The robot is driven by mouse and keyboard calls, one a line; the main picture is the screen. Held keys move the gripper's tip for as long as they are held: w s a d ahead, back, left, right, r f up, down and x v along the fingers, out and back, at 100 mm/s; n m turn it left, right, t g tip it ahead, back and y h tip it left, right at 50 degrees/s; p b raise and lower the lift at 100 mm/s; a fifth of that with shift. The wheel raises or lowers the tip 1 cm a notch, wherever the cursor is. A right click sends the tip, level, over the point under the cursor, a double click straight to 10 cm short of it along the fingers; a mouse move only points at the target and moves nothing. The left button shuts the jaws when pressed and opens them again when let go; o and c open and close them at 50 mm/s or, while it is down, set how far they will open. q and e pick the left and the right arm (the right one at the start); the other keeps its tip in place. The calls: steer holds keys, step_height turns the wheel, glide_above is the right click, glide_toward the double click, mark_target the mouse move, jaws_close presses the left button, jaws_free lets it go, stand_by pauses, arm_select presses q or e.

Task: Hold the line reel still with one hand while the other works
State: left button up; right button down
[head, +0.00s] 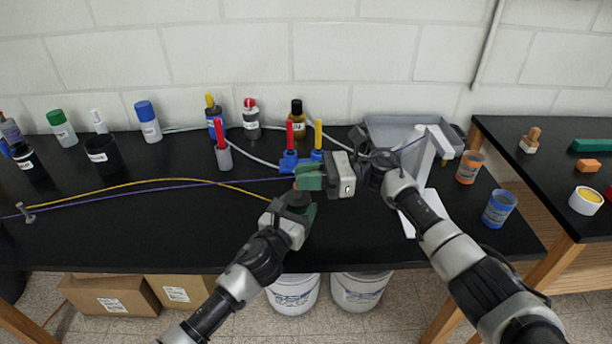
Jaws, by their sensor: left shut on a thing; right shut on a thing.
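My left gripper (297,201) is low over the table's front middle, shut on a small reddish-brown piece that looks like the line reel (297,193); its fingers hide most of it. The yellow line (150,181) runs from the left and ends at this gripper. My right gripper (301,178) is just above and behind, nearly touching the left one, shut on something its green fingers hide. The purple line (180,187) reaches the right gripper from the left and shows again at its right, near a white bracket (423,158).
A small metal post (28,214) stands at the left. Bottles, a black cup (102,154) and blue holders (289,162) line the back. A grey tray (385,128) is behind my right arm. Orange (469,167) and blue (499,208) cups stand at right. The front-left tabletop is clear.

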steer(key=shift+f, duration=0.1)
steer(key=c, duration=1)
jaws_free()
steer(key=d, duration=0.7)
steer(key=shift+w+d, duration=0.3)
steer(key=shift+w, duration=0.1)
